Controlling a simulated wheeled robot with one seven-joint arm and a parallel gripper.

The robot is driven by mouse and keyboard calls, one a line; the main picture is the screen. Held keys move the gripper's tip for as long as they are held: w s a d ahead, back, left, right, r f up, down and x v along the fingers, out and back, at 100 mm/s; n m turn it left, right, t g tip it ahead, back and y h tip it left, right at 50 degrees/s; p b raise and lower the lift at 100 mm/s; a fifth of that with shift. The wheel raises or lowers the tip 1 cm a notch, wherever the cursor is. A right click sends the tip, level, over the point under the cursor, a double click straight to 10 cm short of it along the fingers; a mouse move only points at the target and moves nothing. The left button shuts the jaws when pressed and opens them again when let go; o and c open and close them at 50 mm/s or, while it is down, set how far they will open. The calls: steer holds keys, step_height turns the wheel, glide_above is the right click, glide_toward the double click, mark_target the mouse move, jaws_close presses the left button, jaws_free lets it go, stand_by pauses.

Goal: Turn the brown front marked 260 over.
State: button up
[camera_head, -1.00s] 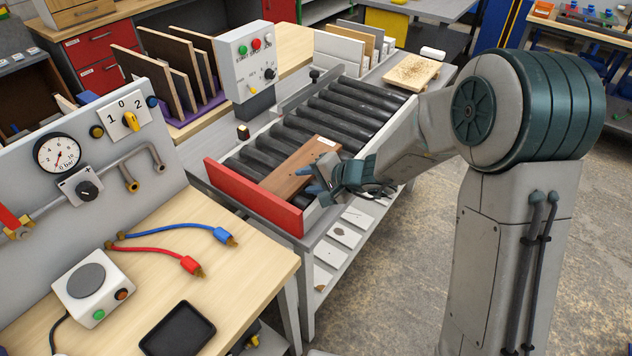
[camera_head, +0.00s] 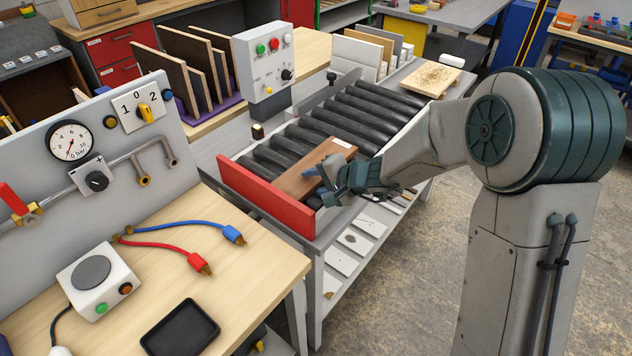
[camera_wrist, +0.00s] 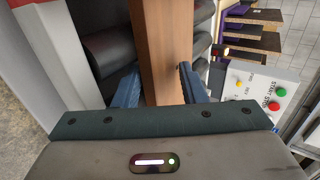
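The brown front (camera_head: 297,181) is a long wood-coloured board on the rollers, near the red end of the conveyor. It has a small pale label at its far end. No number 260 can be read. My gripper (camera_head: 325,172) is at the right side of the board, with its blue fingers over it. In the wrist view the brown front (camera_wrist: 165,50) runs between the two fingers of my gripper (camera_wrist: 158,80), one at each side. The fingers are apart by about the board's width; I cannot tell whether they press on it.
The roller conveyor (camera_head: 375,108) has free rollers beyond the board and a red end plate (camera_head: 266,193) close by. A control box (camera_head: 265,62) stands behind it. A bench (camera_head: 232,285) with blue and red hoses is at the front left.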

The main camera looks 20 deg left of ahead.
steer(key=shift+w+a+r+t+y+b, duration=0.15)
steer(key=shift+r+y+b, duration=0.3)
steer(key=shift+b, duration=1.4)
steer(key=shift+a+r+t+y+b, duration=0.3)
steer(key=shift+y+b, duration=0.2)
steer(key=shift+b, duration=1.4)
steer(key=shift+w+a+r+t+y+b, duration=0.15)
steer(key=shift+r+y+b, duration=0.3)
steer(key=shift+b, duration=1.4)
steer(key=shift+s+r, duration=0.1)
steer(key=shift+r, duration=0.1)
steer(key=shift+c, duration=1.4)
steer(key=shift+a+f+b, duration=0.1)
steer(key=shift+b, duration=0.2)
steer(key=shift+b+x, duration=0.7)
steer(key=shift+x, duration=0.45)
jaws_close()
